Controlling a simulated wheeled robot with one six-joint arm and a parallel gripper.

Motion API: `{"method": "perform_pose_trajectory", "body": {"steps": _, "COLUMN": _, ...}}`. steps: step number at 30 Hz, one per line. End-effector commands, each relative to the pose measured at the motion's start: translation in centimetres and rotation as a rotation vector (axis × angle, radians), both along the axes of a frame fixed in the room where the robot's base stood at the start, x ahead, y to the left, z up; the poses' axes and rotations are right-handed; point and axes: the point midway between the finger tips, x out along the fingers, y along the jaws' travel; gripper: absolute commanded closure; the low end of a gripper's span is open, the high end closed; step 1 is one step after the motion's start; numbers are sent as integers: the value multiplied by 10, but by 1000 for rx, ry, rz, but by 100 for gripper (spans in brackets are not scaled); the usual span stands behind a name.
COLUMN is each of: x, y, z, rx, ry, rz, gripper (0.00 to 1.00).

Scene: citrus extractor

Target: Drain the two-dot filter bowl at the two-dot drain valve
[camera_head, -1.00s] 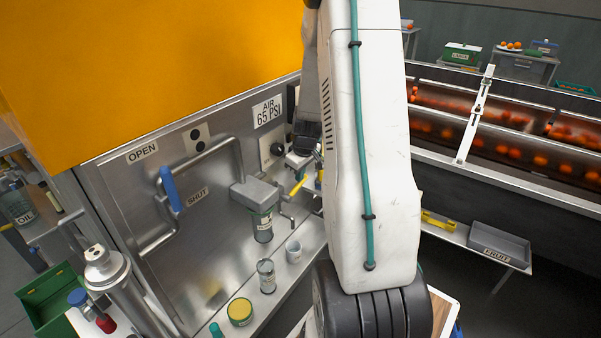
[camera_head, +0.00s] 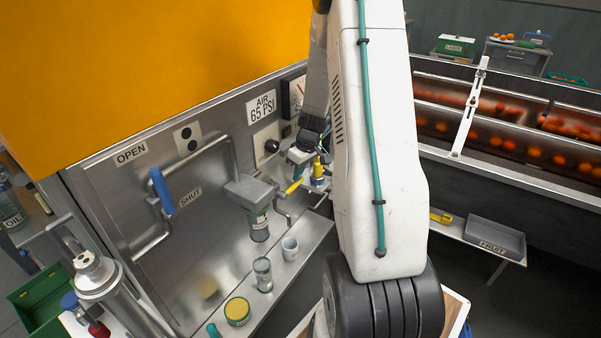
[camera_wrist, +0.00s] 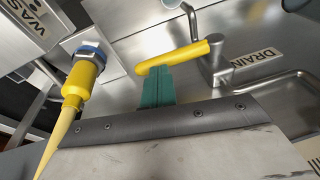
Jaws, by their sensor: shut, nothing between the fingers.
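The filter bowl (camera_head: 258,224) hangs under a grey block on the steel panel, below a plate with two black dots (camera_head: 188,139). A yellow drain lever (camera_head: 294,187) sits just right of it. In the wrist view the lever (camera_wrist: 180,57) lies across the picture from a metal valve body, beside a DRAIN label (camera_wrist: 256,62). My gripper (camera_wrist: 158,76) is shut and empty, its teal fingertips right at the lever's near side; I cannot tell whether they touch. The bowl's contents and any dots on the valve are not clear.
A yellow nozzle with a blue collar (camera_wrist: 76,82) stands close left of my gripper. A blue-handled pipe lever (camera_head: 162,190) crosses the panel.

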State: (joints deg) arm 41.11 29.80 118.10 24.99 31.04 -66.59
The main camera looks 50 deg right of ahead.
Motion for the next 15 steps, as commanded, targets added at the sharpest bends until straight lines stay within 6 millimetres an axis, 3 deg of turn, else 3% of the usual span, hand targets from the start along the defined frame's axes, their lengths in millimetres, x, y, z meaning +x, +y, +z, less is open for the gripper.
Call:
{"method": "perform_pose_trajectory", "body": {"steps": 8, "x": 0, "y": -2, "z": 11, "rx": -2, "ry": -2, "rz": 0, "gripper": 100}}
{"method": "perform_pose_trajectory", "body": {"steps": 15, "x": -3, "y": -5, "z": 56, "rx": -4, "ry": -4, "rz": 11, "gripper": 100}}
